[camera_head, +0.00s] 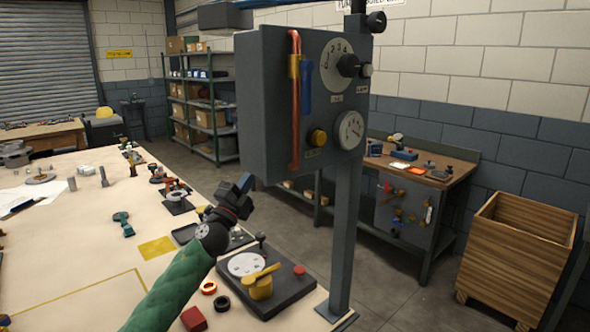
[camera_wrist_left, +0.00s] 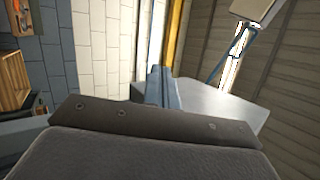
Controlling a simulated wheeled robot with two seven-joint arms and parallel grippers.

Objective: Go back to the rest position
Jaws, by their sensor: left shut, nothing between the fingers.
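My left arm, in a green sleeve, reaches up from the bottom of the head view. My left gripper (camera_head: 245,182) is shut and empty, in front of the lower left of a grey control box (camera_head: 210,100). Its blue fingertips, pressed together, also show in the left wrist view (camera_wrist_left: 157,88). Below the gripper a dark base plate (camera_head: 285,292) lies on the table, with a white disc (camera_head: 247,264) and a yellow part (camera_head: 260,288) on it. My right gripper is not in view.
The grey box stands on a post (camera_head: 342,235) at the edge of the cream table (camera_head: 75,240). Black and orange rings and a red block (camera_head: 194,319) lie near the base plate. A wooden crate (camera_head: 515,255) and a workbench (camera_head: 440,182) stand to the right.

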